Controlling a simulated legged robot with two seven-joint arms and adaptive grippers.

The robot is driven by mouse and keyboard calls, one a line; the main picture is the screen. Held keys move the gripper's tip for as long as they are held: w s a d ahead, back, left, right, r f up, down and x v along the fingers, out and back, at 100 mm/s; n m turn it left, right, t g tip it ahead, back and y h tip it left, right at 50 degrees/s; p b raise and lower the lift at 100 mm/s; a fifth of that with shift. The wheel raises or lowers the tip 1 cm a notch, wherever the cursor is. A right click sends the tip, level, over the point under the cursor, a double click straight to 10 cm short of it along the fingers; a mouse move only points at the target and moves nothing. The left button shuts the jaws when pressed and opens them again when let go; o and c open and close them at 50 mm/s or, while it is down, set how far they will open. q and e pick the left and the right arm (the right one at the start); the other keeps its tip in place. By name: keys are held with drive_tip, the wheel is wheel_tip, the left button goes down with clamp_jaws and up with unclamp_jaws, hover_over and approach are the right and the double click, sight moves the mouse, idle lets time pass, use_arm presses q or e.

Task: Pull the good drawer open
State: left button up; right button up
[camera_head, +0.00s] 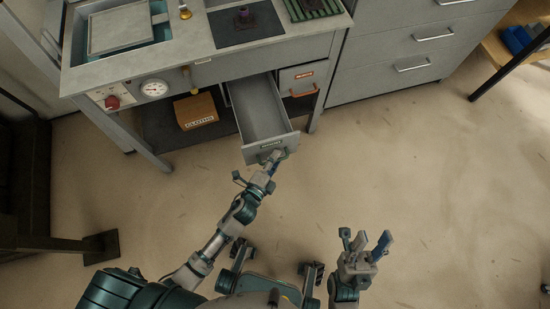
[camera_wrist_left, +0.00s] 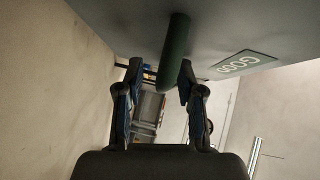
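The grey good drawer (camera_head: 262,112) stands pulled well out of the bench, and its inside looks empty. Its front carries a GOOD label (camera_wrist_left: 243,64) and a dark green bar handle (camera_wrist_left: 175,50). My left gripper (camera_head: 272,160) is at the drawer front. In the left wrist view, the fingers of my left gripper (camera_wrist_left: 160,85) stand apart with the handle's end between them; a gap shows on the left side, and the right finger is close to the handle. My right gripper (camera_head: 368,246) is open and empty above the floor, away from the drawer.
A closed drawer with a red handle (camera_head: 303,91) is right of the open one. A cardboard box (camera_head: 196,111) sits on the shelf at left. A grey cabinet (camera_head: 405,60) stands at the right. The floor (camera_head: 430,180) in front is clear.

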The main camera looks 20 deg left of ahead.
use_arm(q)
drive_tip(key=shift+s, duration=0.1)
drive_tip(key=v, duration=1.1)
drive_tip(key=shift+s, duration=0.4)
drive_tip(key=shift+f, duration=0.1)
